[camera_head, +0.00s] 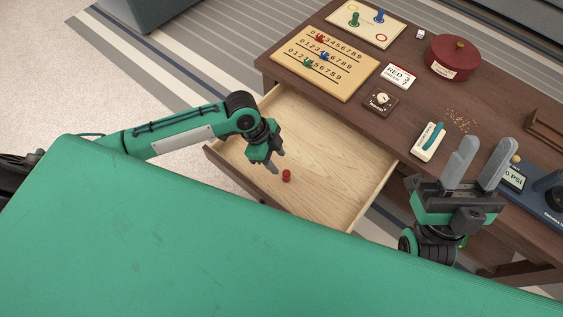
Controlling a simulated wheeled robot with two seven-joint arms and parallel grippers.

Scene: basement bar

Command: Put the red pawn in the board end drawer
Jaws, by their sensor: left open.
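The red pawn (286,176) stands on the bare floor of the board end drawer (330,168), near the drawer's front edge. The drawer is pulled well out of the dark wooden table (400,127). My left gripper (277,162) is open over the drawer, just up and left of the pawn in the picture. A gap shows between its fingertips and the pawn, and nothing is between the fingers. My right gripper (490,147) is open and empty near the table's front edge, right of the drawer, its fingers wide apart.
The rest of the drawer looks empty.

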